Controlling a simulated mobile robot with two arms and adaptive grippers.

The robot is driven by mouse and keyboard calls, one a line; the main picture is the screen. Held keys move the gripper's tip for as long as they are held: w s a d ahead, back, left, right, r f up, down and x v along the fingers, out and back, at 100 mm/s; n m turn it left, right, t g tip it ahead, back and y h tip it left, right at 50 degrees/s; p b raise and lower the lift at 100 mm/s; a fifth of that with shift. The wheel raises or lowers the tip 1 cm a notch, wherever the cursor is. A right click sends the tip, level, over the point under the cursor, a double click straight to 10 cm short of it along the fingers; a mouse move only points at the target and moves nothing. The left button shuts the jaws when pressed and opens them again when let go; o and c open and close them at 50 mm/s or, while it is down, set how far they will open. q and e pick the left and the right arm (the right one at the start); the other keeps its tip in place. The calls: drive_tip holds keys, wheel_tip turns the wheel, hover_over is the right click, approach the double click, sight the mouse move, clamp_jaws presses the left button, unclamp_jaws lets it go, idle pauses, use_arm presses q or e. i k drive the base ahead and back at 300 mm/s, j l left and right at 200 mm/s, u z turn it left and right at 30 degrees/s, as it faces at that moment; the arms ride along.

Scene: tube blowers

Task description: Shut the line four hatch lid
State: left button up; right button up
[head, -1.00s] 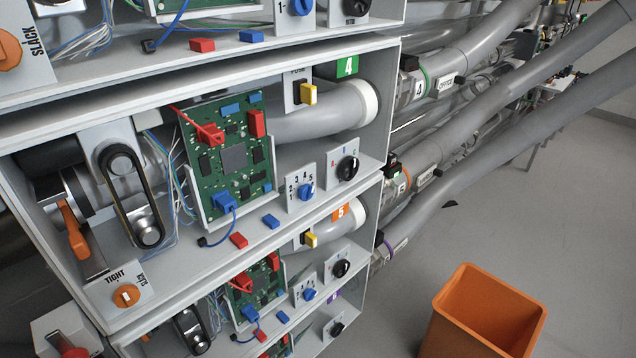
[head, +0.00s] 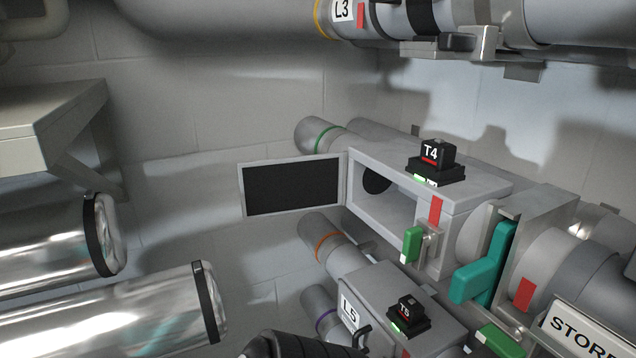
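The line four hatch lid (head: 292,187) is a flat panel with a pale frame and a dark inner face. It stands wide open, swung out to the left of the grey hatch box (head: 480,190). Its right edge meets the left edge of the box opening. The opening faces me, and a dark round hole (head: 376,181) shows inside. A black unit marked T4 (head: 432,154) with a green light sits on top of the box. A green latch piece (head: 412,244) is at the right side of the opening. I see neither gripper clearly.
Below is a similar box marked L5 (head: 348,311) with its own black unit (head: 408,312). A teal lever (head: 485,266) stands at the right. A pipe marked L3 (head: 342,10) crosses above. A black ribbed part (head: 300,346) shows at the bottom.

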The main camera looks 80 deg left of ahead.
sight(272, 187)
drive_tip(key=u, duration=2)
drive_tip(key=k+l, duration=0.5)
drive_tip(key=l, duration=0.25)
